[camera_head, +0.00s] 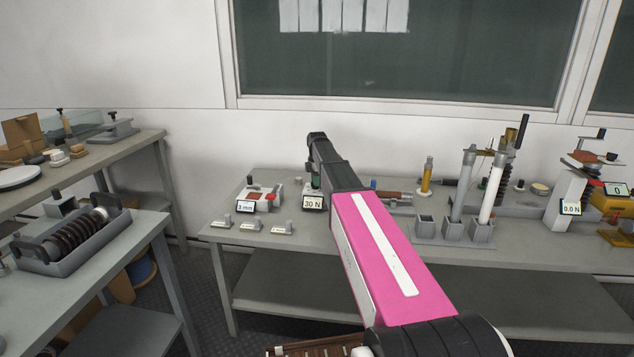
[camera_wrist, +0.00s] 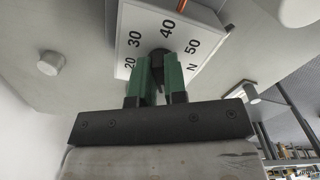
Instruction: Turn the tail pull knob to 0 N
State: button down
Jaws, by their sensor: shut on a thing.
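The tail pull dial box (camera_wrist: 187,20) is a light block marked 20, 30, 40, 50 and N around a dark knob (camera_wrist: 158,56). My gripper (camera_wrist: 157,72) has its green fingers closed around the knob, one on each side. In the head view the box carries a label reading 30 N (camera_head: 313,203) and stands on the bench behind my arm. My gripper's green part (camera_head: 315,181) shows just above that label. The knob is hidden there, and the low end of the dial scale is out of sight in the wrist view.
A box labelled 3 mm (camera_head: 247,207) stands left of the dial box, with small knobbed blocks (camera_head: 282,228) in front. A stand with tall white tubes (camera_head: 455,230) and a device showing 0.0 N (camera_head: 570,208) are to the right. Another bench (camera_head: 120,250) is at left.

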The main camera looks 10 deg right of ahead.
jog(key=shift+w+n, duration=0.1)
jog(key=shift+n, duration=1.5)
jog(key=c, duration=1.2)
grip_release()
jog(key=shift+o, duration=0.2)
jog(key=shift+r, duration=0.1)
notch_tip(320, 180, up, 11)
jog(key=shift+f, duration=0.2)
